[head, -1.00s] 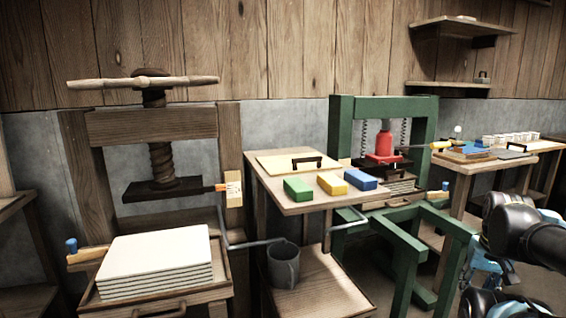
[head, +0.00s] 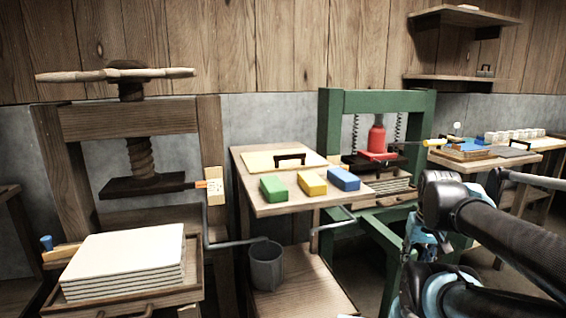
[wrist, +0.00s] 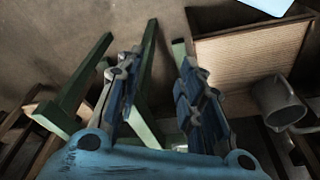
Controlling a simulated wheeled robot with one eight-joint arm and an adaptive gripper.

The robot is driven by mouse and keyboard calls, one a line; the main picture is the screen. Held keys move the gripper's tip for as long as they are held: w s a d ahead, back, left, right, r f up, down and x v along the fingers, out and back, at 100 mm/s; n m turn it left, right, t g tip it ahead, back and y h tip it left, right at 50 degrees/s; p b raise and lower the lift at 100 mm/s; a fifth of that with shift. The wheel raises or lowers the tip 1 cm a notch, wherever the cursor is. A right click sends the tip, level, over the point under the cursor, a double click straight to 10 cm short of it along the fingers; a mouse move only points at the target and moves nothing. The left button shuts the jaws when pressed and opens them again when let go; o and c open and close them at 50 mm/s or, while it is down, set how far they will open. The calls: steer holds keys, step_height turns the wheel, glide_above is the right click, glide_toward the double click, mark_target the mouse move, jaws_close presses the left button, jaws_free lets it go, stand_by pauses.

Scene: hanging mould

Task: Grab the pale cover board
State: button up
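The pale cover board (head: 258,160) is a flat cream board with a black bridge handle (head: 290,158) on top. It lies at the back of the middle wooden table (head: 250,197), behind three coloured blocks. My gripper shows in the wrist view (wrist: 155,75) with its two blue fingers spread apart and nothing between them. In the head view, my arm is at the lower right, to the right of the table and well apart from the board; the fingers are mostly hidden by the arm. I cannot make out the cover board in the wrist view.
Green (head: 273,188), yellow (head: 312,183) and blue (head: 343,178) blocks line the table's front. A screw press (head: 140,125) with a white slab stack (head: 125,262) stands left. A grey mug (head: 267,266) sits on a lower shelf. A green press (head: 326,120) stands behind, right.

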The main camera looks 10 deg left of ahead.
steer(key=w+a+r+n+y, duration=0.1)
steer(key=w+a+r+n, duration=0.45)
steer(key=w+r, duration=0.7)
steer(key=w+a+r+n+y, duration=0.1)
steer(key=w+a+r+n, duration=0.3)
steer(key=w+a+r, duration=0.3)
step_height(320, 180, up, 16)
steer(key=n+g+y, duration=0.2)
steer(key=n+g, duration=0.3)
steer(key=n, duration=1)
glide_above(290, 156)
steer(key=w+d, duration=0.4)
steer(key=d, duration=0.1)
steer(key=shift+m, duration=0.25)
steer(key=x, duration=1.6)
steer(key=shift+w+d+f, duration=0.15)
steer(key=shift+w+f, duration=0.1)
steer(key=shift+f, duration=0.2)
steer(key=shift+f, duration=0.1)
steer(key=shift+c, duration=0.6)
jaws_close()
